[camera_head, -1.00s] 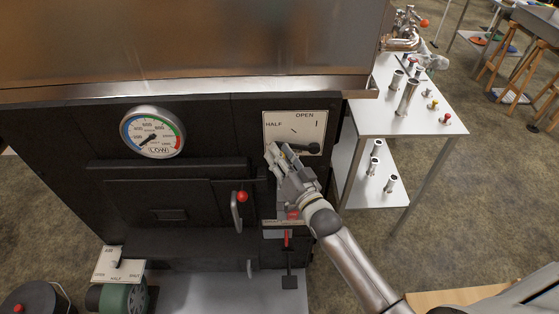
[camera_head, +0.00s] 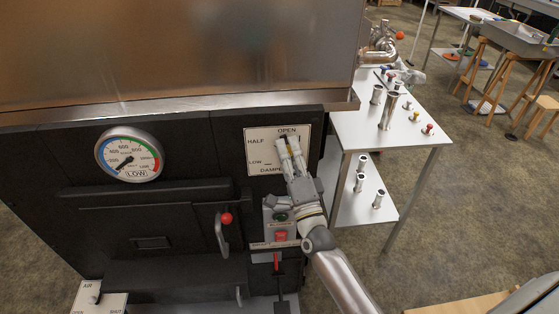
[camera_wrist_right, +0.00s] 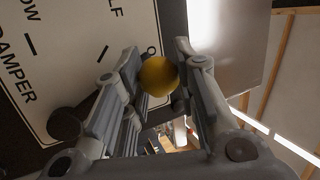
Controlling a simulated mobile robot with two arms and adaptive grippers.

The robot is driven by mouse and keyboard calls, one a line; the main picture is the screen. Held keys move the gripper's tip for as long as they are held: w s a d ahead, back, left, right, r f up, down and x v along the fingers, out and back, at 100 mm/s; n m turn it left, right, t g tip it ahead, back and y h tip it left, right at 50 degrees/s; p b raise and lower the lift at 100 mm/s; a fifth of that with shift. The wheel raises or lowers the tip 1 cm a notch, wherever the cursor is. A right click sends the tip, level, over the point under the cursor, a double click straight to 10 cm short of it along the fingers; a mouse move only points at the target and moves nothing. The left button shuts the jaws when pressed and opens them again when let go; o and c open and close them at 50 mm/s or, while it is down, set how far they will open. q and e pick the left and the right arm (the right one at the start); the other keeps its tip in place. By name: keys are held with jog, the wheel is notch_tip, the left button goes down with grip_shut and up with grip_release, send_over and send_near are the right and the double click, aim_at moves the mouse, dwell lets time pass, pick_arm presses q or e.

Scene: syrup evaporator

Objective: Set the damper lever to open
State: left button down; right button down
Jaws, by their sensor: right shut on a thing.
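The damper plate (camera_head: 259,163) is a white panel on the dark evaporator front, marked LOW, HALF and OPEN. My right gripper (camera_head: 287,144) lies over its right side, with its fingertips just below the word OPEN. In the right wrist view, the gripper (camera_wrist_right: 156,62) is shut on the damper lever, whose round yellow knob (camera_wrist_right: 158,76) sits between the fingers. The knob lies close to the O of OPEN. A dark round part (camera_wrist_right: 66,125) shows beside the left finger. In the head view the gripper hides the lever.
A round gauge (camera_head: 130,154) reading LOW is left of the plate. A door handle with a red knob (camera_head: 226,218) and a switch box (camera_head: 280,226) are below. A white table (camera_head: 420,141) with metal tubes stands at the right.

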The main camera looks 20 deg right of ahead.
jog(key=shift+s+d+r+m+h+b, duration=0.25)
jog(key=shift+d+m+h, duration=0.5)
jog(key=shift+m, duration=0.55)
jog(key=shift+s+d+r+m+h+b, duration=0.2)
jog(key=shift+d+m+h+b, duration=0.15)
jog(key=shift+d+m+h, duration=0.7)
jog(key=shift+s+d+r+m+h+b, duration=0.25)
jog(key=shift+m+h, duration=0.35)
jog(key=shift+m, duration=0.95)
jog(key=shift+w+d, duration=0.1)
jog(key=c, duration=1.1)
grip_release()
jog(key=shift+f, duration=0.1)
jog(key=shift+f, duration=0.1)
jog(key=v, duration=1.2)
jog(key=shift+r, duration=0.25)
